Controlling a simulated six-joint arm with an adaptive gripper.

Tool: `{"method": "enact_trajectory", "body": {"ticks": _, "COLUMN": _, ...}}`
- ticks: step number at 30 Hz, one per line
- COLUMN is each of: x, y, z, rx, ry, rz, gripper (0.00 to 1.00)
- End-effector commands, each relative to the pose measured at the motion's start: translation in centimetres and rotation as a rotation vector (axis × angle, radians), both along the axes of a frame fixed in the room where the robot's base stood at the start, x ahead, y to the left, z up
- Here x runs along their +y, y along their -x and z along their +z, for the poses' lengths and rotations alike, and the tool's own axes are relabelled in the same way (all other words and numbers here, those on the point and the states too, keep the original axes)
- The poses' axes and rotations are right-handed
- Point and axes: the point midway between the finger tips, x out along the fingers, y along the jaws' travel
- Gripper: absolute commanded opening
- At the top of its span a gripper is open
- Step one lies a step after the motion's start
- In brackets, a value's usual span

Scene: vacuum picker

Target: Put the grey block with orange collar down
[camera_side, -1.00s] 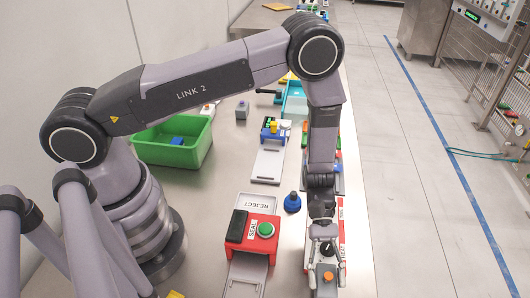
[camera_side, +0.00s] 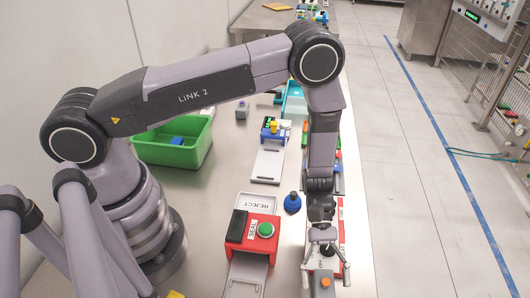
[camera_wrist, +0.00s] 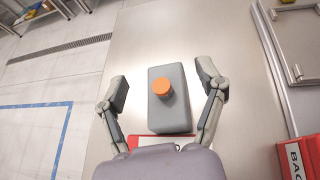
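The grey block with orange collar (camera_wrist: 170,115) lies between my gripper's fingers in the wrist view, with a gap on each side. Its round orange part (camera_wrist: 161,87) stands on its top face. In the side view the block (camera_side: 323,293) is at the bottom edge, partly cut off, and its orange part shows between the fingers. My gripper (camera_wrist: 162,86) is open around the block and touches neither side. In the side view my gripper (camera_side: 325,279) points down over the block at the bench's right side. The block appears to rest on the bench.
A red-and-white labelled panel (camera_side: 341,222) lies just behind the block. A red SEAL box (camera_side: 239,246) with a green button stands to the left. A blue knobbed piece (camera_side: 292,204) and a REJECT tray (camera_side: 257,199) are farther back. A green bin (camera_side: 172,153) stands back left.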

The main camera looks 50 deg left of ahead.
Motion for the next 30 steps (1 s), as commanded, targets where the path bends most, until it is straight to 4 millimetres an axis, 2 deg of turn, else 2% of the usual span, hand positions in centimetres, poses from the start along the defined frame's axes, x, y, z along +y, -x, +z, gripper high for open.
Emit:
{"method": "enact_trajectory", "body": {"ticks": 7, "x": 0.0, "y": 0.0, "z": 0.1, "rx": 0.000, "ry": 0.000, "rz": 0.000, "gripper": 0.70}}
{"method": "enact_trajectory", "body": {"ticks": 11, "x": 0.0, "y": 0.0, "z": 1.3, "rx": -0.003, "ry": 0.002, "rz": 0.000, "gripper": 0.70}}
{"method": "enact_trajectory", "body": {"ticks": 24, "x": 7.0, "y": -4.9, "z": 5.2, "rx": -0.002, "ry": 0.001, "rz": 0.005, "gripper": 0.70}}
{"method": "enact_trajectory", "body": {"ticks": 30, "x": 8.6, "y": -6.0, "z": 6.3, "rx": -0.003, "ry": 0.001, "rz": 0.001, "gripper": 0.70}}
